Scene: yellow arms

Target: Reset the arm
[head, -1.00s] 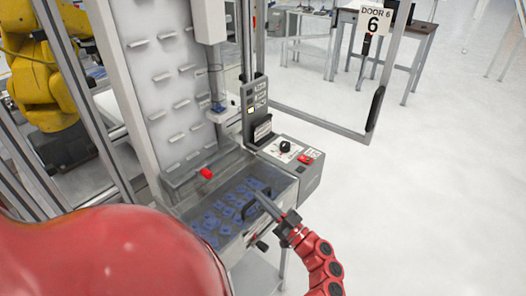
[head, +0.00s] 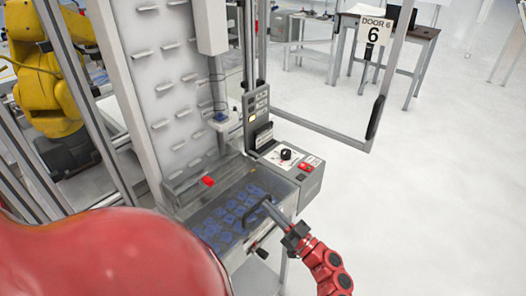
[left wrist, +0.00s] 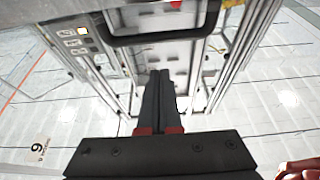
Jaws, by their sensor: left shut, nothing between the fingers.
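My left gripper (head: 268,207) is shut and empty. In the left wrist view the shut fingers (left wrist: 160,76) reach toward the machine, just below the black handle (left wrist: 165,37) in the picture. I cannot tell whether they touch it.
A tray of blue parts (head: 208,232) lies behind the handle. A control box (head: 300,171) with a black knob stands beside it. A yellow robot arm (head: 48,92) is at left. Floor at right is clear.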

